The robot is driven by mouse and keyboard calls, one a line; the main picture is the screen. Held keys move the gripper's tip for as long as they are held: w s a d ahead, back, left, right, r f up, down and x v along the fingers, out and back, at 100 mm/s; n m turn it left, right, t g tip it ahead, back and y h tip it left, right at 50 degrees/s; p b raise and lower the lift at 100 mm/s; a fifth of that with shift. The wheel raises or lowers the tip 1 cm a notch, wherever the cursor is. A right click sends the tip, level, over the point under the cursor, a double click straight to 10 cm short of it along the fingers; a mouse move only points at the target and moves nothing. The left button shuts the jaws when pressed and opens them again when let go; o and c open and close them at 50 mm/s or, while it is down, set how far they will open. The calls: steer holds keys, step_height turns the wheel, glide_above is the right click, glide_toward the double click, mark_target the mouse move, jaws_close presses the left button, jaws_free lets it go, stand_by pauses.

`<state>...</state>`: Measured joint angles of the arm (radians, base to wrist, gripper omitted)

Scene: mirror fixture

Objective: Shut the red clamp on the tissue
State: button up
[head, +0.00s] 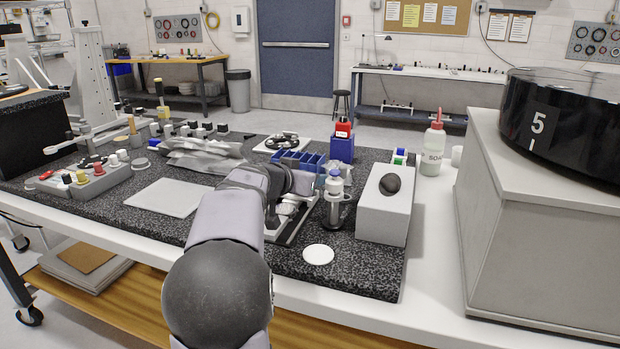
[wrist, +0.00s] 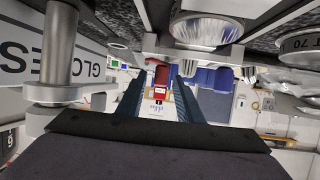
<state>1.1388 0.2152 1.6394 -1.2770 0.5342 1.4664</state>
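My gripper shows in the wrist view (wrist: 158,82) with its two dark blue fingers apart and nothing visibly held. In the head view, my arm covers much of it, low over the mirror fixture (head: 290,225). A red piece (head: 343,129) with a white mark sits on top of a blue block behind the fixture. In the wrist view, a red piece (wrist: 161,78) shows in the gap between the fingers, seemingly beyond them. I cannot tell surely which red piece is the clamp. No tissue can be made out.
A silver post (head: 335,203) stands right of my gripper, close by in the wrist view (wrist: 54,58). A white glove box (head: 384,215) with a dark lump on it is further right. Blue bins (head: 300,161) are behind. A white sheet (head: 168,198) lies left; a white disc (head: 318,254) lies in front.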

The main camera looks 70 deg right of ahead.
steer(key=shift+b+v, duration=0.7)
steer(key=shift+v, duration=2.9)
steer(key=shift+w+d+p, duration=0.1)
steer(key=shift+d+p, duration=0.05)
steer(key=shift+p, duration=0.35)
steer(key=shift+w+d+r+p, duration=0.15)
steer(key=shift+p, duration=0.5)
steer(key=p, duration=0.1)
steer(key=m+g+y+p, duration=0.1)
steer(key=p, duration=0.1)
steer(key=shift+w+d, duration=0.25)
steer(key=shift+d, duration=0.15)
steer(key=m+g+p, duration=0.1)
steer(key=p, duration=0.2)
steer(key=m+g+y+p, duration=0.1)
steer(key=p, duration=0.2)
steer(key=shift+w+d, duration=0.4)
steer(key=m+g+p, duration=0.1)
steer(key=p, duration=0.2)
steer(key=w+g+p, duration=0.1)
steer(key=p, duration=0.3)
steer(key=shift+a+m+y, duration=0.1)
steer(key=shift+m+y, duration=0.2)
steer(key=shift+m, duration=0.1)
steer(key=p, duration=0.2)
steer(key=m+g+p, duration=0.1)
steer(key=p, duration=0.1)
steer(key=shift+w+a+f, duration=0.25)
steer(key=shift+a+f, duration=0.05)
